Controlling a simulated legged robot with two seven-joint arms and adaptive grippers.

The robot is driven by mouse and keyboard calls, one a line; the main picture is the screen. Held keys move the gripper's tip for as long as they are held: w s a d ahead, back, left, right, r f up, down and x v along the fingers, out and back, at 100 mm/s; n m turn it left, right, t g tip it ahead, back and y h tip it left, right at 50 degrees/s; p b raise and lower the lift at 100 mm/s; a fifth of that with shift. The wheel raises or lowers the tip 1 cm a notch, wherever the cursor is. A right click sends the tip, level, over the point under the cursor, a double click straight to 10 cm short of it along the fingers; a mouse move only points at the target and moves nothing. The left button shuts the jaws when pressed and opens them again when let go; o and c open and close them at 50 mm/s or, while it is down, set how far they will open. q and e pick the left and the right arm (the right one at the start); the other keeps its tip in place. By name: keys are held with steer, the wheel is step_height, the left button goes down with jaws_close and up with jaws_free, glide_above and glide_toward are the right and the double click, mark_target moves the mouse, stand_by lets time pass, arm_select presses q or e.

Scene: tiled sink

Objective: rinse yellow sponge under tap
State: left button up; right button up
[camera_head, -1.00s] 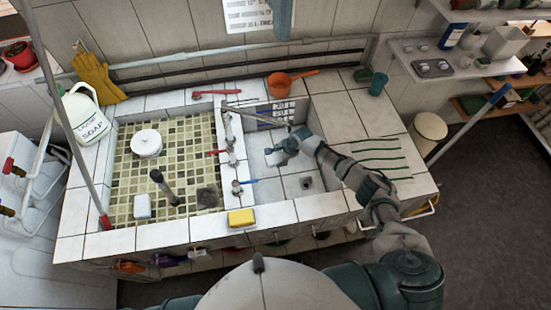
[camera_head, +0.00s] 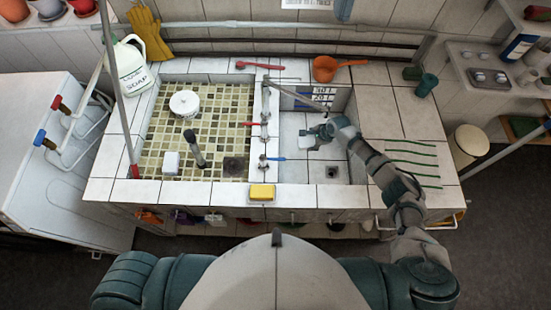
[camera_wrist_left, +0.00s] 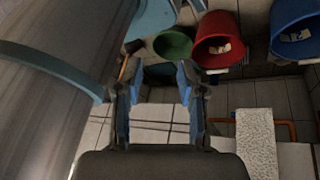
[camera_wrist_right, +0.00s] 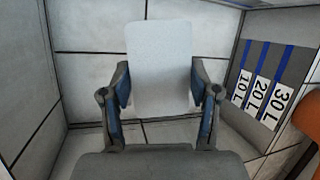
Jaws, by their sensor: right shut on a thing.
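The yellow sponge (camera_head: 262,192) lies on the tiled front ledge between the two basins. My right gripper (camera_head: 313,133) is low over the right basin, near the end of the tap's spout (camera_head: 295,95). It is shut on a pale white block (camera_wrist_right: 160,65), which stands up between its fingers in the right wrist view; no yellow shows on it. No water stream is visible. My left gripper (camera_wrist_left: 158,100) is open and empty in the left wrist view, over floor tiles. It is not visible in the head view.
The left basin holds a white pot (camera_head: 184,103), a white block (camera_head: 171,162) and a dark upright post (camera_head: 194,148). Red (camera_head: 253,125) and blue (camera_head: 272,158) tap handles sit on the divider. Buckets, one red (camera_wrist_left: 217,38), are near my left gripper.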

arm_select(q)
steer(key=w+d+r+m+t+h, duration=0.25)
steer(key=w+d+r, duration=0.35)
steer(key=w, duration=0.4)
steer(key=w+d+r+m+t+h, duration=0.2)
steer(key=w+d+r+t+h, duration=0.15)
steer(key=w+r, duration=0.6)
steer(key=w+d+r+m+h, duration=0.2)
steer(key=w+r+m+h, duration=0.3)
steer(key=r, duration=0.4)
steer(key=w+d+r+m+h, duration=0.2)
steer(key=r+m+h, duration=0.1)
steer(key=r+m, duration=0.45)
steer(key=m+t+y, duration=0.2)
steer(key=m+y, duration=0.1)
steer(key=y, duration=0.3)
glide_toward(277, 159)
steer(key=shift+s+d+f, duration=0.1)
steer(key=shift+s, duration=0.6)
steer(key=shift+w+f, duration=0.1)
steer(key=shift+w, duration=0.25)
steer(key=x, duration=1)
steer(key=shift+w+d+f, duration=0.1)
steer(key=shift+w+f, duration=0.05)
steer(key=shift+w, duration=0.25)
steer(key=shift+w+d, duration=0.1)
steer(key=shift+d, duration=0.2)
steer(key=shift+a, duration=0.6)
jaws_close()
